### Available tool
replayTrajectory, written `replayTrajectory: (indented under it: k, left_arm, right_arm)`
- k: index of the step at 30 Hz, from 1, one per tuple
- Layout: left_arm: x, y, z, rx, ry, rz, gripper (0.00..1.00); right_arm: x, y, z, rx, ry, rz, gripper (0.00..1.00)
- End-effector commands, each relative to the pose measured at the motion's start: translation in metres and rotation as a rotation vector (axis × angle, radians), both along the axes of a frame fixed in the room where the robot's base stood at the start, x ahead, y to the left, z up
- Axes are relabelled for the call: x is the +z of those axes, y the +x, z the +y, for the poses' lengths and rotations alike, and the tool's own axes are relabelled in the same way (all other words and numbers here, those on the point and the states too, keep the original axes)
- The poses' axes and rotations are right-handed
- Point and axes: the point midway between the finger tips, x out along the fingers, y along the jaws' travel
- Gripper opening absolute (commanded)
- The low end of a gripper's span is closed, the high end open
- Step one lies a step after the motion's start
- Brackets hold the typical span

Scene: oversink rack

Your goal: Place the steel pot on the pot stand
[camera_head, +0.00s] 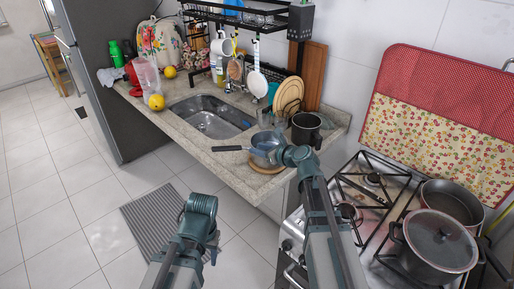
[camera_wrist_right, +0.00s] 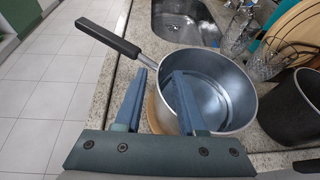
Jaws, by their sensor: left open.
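The steel pot (camera_head: 263,146) is a grey saucepan with a long black handle pointing left, at the counter's front edge. It fills the middle of the right wrist view (camera_wrist_right: 228,100). The pot stand (camera_head: 266,169) is a round wooden disc, mostly hidden under the pot; its edge shows in the wrist view (camera_wrist_right: 153,117). I cannot tell whether the pot touches it. My right gripper (camera_wrist_right: 160,72) is open at the pot's near rim, one finger over the inside and the other outside. My left gripper (camera_head: 208,246) is open and empty, low in front of the counter.
A black pot (camera_head: 307,129) stands close right of the steel pot. The sink (camera_head: 210,116) lies behind left, with glasses (camera_head: 265,115) beside it. The stove (camera_head: 350,215) on the right holds a lidded pot (camera_head: 437,245) and a pan (camera_head: 452,199). A dish rack (camera_head: 240,22) hangs above.

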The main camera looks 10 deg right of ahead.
Motion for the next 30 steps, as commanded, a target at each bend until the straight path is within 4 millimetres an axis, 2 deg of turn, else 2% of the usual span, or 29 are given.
replayTrajectory:
  k: [3, 12, 18, 23, 26, 29, 30]
  left_arm:
    - [0.015, 0.0, 0.0, 0.0, 0.0, 0.0, 0.5]
    - [0.035, 0.0, 0.0, 0.0, 0.0, 0.0, 0.5]
    - [0.04, 0.0, 0.0, 0.0, 0.0, 0.0, 0.5]
    - [0.041, 0.0, 0.0, 0.0, 0.0, 0.0, 0.5]
    - [0.041, 0.0, 0.0, 0.0, 0.0, 0.0, 0.5]
    - [0.041, 0.0, 0.0, 0.0, 0.0, 0.0, 0.5]
    - [0.041, 0.0, 0.0, 0.0, 0.0, 0.0, 0.5]
  right_arm:
    - [0.015, -0.025, -0.012, -0.003, 0.001, 0.0, 0.39]
    - [0.035, -0.069, -0.036, -0.002, -0.001, 0.0, 0.39]
    - [0.041, -0.083, -0.044, 0.0, 0.0, 0.0, 0.39]
    - [0.041, -0.085, -0.046, 0.0, 0.0, 0.0, 0.39]
    - [0.038, -0.086, -0.041, 0.022, -0.025, -0.001, 0.39]
    - [0.026, -0.095, -0.015, 0.144, -0.162, -0.011, 0.39]
    - [0.017, -0.102, 0.001, 0.233, -0.259, -0.019, 0.39]
